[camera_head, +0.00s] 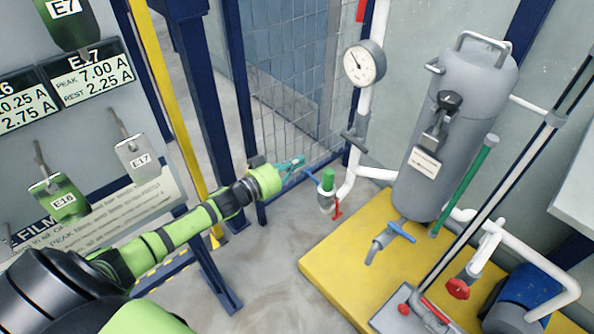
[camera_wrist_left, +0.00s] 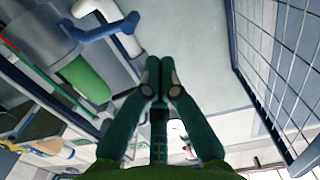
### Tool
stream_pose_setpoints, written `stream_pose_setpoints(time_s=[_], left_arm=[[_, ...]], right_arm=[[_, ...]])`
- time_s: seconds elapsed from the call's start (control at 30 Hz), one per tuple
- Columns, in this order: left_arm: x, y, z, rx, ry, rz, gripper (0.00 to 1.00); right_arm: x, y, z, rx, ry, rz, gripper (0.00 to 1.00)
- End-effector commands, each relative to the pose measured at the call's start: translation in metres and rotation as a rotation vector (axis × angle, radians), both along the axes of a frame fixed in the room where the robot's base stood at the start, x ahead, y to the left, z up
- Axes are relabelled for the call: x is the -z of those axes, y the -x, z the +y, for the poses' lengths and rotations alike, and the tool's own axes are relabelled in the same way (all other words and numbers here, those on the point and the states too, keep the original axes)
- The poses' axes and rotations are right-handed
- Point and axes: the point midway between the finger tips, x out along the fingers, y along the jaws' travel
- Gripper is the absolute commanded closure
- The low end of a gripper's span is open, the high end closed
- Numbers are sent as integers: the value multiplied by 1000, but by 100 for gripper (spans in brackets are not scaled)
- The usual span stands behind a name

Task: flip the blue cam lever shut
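The blue cam lever (camera_head: 312,177) sticks out to the left of a small coupling (camera_head: 325,198) with a green cylindrical part (camera_head: 328,179) on top and a red lever (camera_head: 338,208) on its right. In the left wrist view a blue lever (camera_wrist_left: 106,28) lies at the upper left, beside a white pipe and a green cylinder (camera_wrist_left: 86,80). My left gripper (camera_head: 301,160) is just up and left of the lever, with a small gap in the picture. Its fingertips (camera_wrist_left: 160,68) are together, with nothing seen between them. My right gripper is not in view.
A white pipe (camera_head: 344,185) with a gauge (camera_head: 364,63) rises behind the coupling. A grey tank (camera_head: 446,135) with another blue handle (camera_head: 402,232) stands on a yellow base (camera_head: 325,258). A mesh fence (camera_head: 292,110) is behind my gripper. The floor in front is clear.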

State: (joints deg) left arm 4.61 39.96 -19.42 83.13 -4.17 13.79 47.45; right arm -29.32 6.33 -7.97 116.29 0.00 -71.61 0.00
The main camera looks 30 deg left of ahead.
Motion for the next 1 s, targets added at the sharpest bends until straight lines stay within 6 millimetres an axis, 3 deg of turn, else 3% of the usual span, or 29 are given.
stream_pose_setpoints(time_s=[0.3, 1.0], left_arm=[[20, -4, -2, 0, -1, -4, 100], [24, -4, -1, 1, 49, 14, 100]], right_arm=[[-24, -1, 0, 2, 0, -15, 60], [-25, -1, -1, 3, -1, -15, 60]])
